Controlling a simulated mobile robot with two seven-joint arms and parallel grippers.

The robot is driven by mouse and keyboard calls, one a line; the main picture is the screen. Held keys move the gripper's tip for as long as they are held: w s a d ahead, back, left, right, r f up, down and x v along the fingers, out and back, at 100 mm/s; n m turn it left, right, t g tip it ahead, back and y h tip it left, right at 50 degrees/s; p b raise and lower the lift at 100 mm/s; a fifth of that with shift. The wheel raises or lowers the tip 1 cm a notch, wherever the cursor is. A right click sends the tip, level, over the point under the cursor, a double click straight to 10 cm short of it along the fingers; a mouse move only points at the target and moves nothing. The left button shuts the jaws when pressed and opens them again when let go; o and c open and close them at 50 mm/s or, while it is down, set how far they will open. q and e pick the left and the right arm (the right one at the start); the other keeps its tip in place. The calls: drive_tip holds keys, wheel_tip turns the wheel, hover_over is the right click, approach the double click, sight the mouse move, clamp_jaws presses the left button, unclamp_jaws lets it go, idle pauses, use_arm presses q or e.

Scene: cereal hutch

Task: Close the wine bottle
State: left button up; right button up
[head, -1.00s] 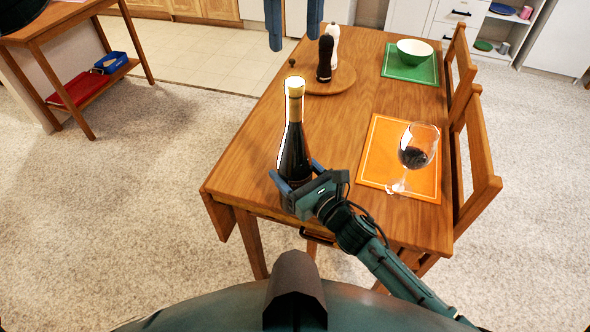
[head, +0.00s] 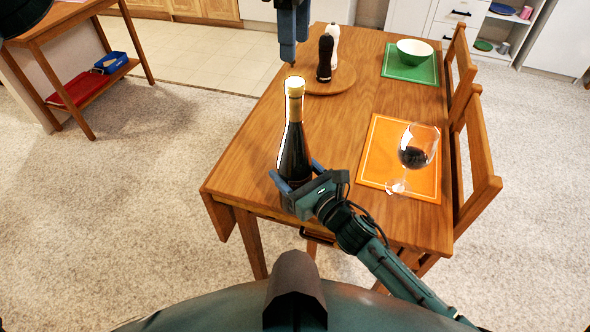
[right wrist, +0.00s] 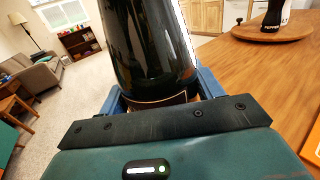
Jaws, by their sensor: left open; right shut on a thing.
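The dark wine bottle (head: 294,150) with a gold neck stands upright near the table's front left edge. My right gripper (head: 296,180) is shut around its lower part. The bottle and both fingers of this gripper also show in the right wrist view (right wrist: 150,45). My left gripper (head: 289,55) is open at the top of the head view, beyond the bottle, by the table's far left edge. Its fingers overlap in the picture. A small dark thing shows just below its fingertips, too small to identify; it may be a stopper.
A wooden board (head: 334,84) holds a dark mill (head: 324,62) and a white mill (head: 334,42) close to my left gripper. A wine glass (head: 417,150) stands on the orange mat (head: 386,132). A green bowl (head: 414,50) sits on a green mat. Chairs line the right side.

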sight(295, 82)
use_arm(q)
wheel_tip(295, 82, down, 7)
drive_tip(key=shift+f, duration=0.1)
idle(0.3)
drive_tip(key=shift+c, duration=0.6)
